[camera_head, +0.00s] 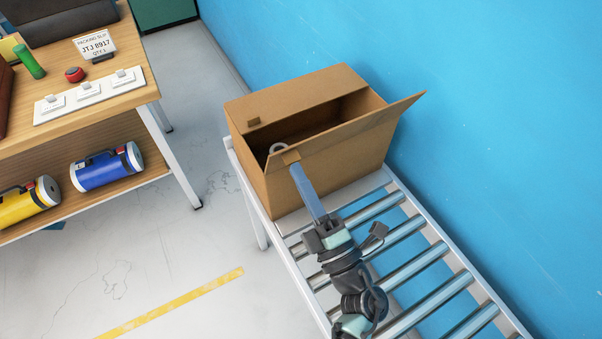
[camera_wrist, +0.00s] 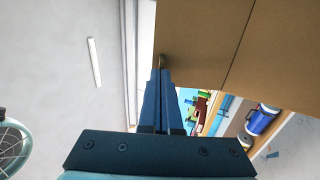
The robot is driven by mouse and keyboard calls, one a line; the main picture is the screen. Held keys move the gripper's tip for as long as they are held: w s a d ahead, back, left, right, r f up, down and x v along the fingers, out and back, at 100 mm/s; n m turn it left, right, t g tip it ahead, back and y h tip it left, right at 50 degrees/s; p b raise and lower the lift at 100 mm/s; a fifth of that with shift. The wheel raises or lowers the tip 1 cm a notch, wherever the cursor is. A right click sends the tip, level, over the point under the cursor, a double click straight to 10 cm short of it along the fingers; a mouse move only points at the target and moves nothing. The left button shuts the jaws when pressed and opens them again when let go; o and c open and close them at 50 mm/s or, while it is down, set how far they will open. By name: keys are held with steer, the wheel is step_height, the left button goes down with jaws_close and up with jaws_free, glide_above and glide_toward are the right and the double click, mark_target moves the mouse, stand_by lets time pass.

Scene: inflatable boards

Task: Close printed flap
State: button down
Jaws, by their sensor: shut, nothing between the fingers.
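A brown cardboard box (camera_head: 330,158) sits on a roller conveyor. I see no print on either flap. In the wrist view, the fingertips (camera_wrist: 161,65) are close to the cardboard; contact cannot be told.
The conveyor (camera_head: 432,296) has bare rollers on the near side. A blue wall (camera_head: 480,120) stands close at right. A wooden workbench (camera_head: 135,88) stands at left, with open floor between.

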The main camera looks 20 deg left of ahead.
mark_target(287, 149)
steer(key=shift+r, duration=0.1)
stand_by(0.3)
